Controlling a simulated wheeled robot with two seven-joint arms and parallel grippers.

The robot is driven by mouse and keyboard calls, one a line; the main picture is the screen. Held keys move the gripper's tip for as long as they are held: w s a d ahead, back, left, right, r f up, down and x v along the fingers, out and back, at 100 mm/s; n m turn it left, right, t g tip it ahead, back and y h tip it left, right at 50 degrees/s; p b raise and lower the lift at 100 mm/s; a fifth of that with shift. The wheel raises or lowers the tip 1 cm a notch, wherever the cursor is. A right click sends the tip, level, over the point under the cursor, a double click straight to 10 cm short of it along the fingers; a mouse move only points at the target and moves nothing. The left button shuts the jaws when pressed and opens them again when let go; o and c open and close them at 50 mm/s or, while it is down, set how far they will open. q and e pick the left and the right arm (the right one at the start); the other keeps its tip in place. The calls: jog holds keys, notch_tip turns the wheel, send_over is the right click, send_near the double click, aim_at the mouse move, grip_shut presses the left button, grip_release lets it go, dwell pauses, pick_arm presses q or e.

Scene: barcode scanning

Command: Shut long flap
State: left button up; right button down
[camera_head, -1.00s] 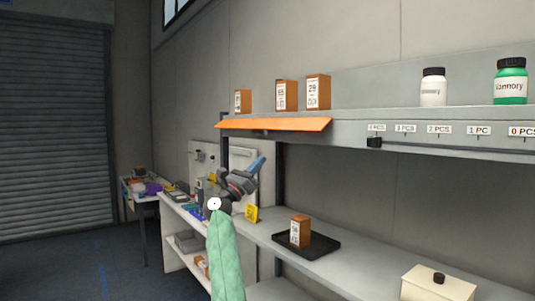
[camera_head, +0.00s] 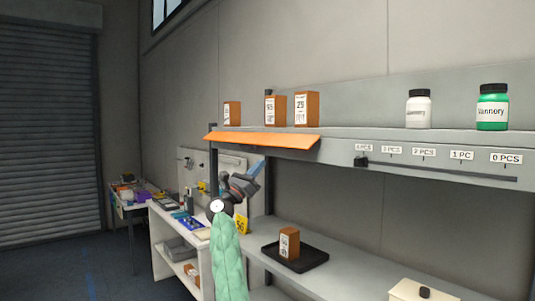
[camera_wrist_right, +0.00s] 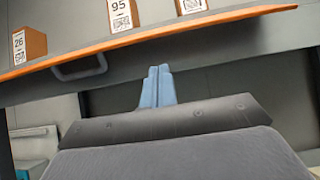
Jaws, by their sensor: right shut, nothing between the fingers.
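The long orange flap (camera_head: 262,142) is on the left part of the upper shelf's front, sloping outward and down. In the right wrist view its orange edge (camera_wrist_right: 180,32) crosses above my fingers, with a dark handle (camera_wrist_right: 82,70) below it at left. My right gripper (camera_head: 258,166) has blue fingers pointing up, below the flap and apart from it in the picture. In the right wrist view its fingers (camera_wrist_right: 157,84) are together and empty. The exact gap to the flap is hard to tell. My left gripper is not in view.
Several brown labelled boxes (camera_head: 306,109) stand on the upper shelf behind the flap. A white bottle (camera_head: 418,110) and a green bottle (camera_head: 492,109) stand farther right. Below are a black tray (camera_head: 312,259) holding a box (camera_head: 289,243) and a cream container (camera_head: 422,291).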

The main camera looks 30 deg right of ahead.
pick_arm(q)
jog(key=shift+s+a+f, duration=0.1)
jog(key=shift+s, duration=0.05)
pick_arm(e)
jog(key=shift+x, duration=2.7)
jog(key=shift+a+r, duration=0.1)
jog(key=shift+r, duration=0.05)
jog(key=shift+a+r, duration=0.45)
jog(key=shift+r, duration=0.15)
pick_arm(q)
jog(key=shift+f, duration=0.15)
pick_arm(e)
jog(key=shift+a+r, duration=0.1)
pick_arm(q)
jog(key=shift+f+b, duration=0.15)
jog(key=shift+b, duration=0.25)
pick_arm(e)
jog(key=shift+s+a+r, duration=0.1)
jog(key=shift+a+r, duration=0.25)
jog(key=shift+r, duration=0.1)
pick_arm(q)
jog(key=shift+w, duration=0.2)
